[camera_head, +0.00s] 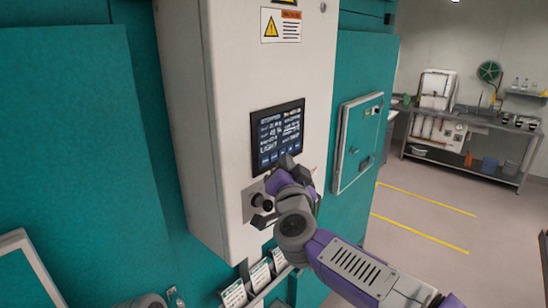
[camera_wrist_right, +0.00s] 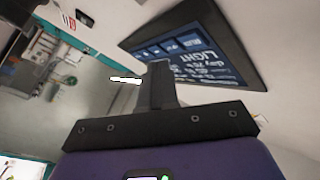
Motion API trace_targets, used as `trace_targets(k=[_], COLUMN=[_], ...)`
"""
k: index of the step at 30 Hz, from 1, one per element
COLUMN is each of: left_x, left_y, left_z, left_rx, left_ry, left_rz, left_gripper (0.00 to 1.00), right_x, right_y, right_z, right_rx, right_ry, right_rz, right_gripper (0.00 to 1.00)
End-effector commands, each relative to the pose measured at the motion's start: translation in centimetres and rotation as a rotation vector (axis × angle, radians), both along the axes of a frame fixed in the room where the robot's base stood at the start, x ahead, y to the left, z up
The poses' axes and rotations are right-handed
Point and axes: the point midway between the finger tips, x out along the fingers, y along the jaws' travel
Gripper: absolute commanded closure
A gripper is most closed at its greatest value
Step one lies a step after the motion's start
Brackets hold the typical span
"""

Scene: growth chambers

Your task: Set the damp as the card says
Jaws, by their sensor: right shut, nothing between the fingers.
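The control screen (camera_head: 277,133) is a dark panel with white text and blue buttons on the white cabinet (camera_head: 230,85). In the right wrist view the screen (camera_wrist_right: 195,50) is tilted, with "LIGHT" legible; smaller text is hard to read. My right gripper (camera_head: 287,163) is shut and empty by the screen's lower edge; its closed fingers (camera_wrist_right: 158,75) show beside the screen in the wrist view. I cannot tell whether they touch it. Several cards (camera_head: 260,275) sit in a rack below, too small to read. My left gripper is not in view.
A plate with dark knobs (camera_head: 262,203) is below the screen, partly hidden by my right arm. A teal box (camera_head: 356,140) is on the wall to the right. Open floor with yellow lines (camera_head: 425,232) leads to a steel bench (camera_head: 470,150).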

Motion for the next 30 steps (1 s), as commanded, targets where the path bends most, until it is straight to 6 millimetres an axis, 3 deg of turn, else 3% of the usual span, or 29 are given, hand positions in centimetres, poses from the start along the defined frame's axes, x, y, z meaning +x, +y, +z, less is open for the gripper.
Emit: trace_targets(k=[15,30], left_x=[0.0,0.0], left_y=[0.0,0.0], left_z=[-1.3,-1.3], left_rx=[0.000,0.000], left_ry=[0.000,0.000], left_rz=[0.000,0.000], left_gripper=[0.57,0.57], right_x=[-2.7,-2.9], right_y=[-3.8,-4.0], right_z=[-0.1,0.0], right_rx=[-0.001,0.000], right_ry=[0.000,0.000], right_rz=[-0.002,0.000], right_gripper=[1.00,1.00])
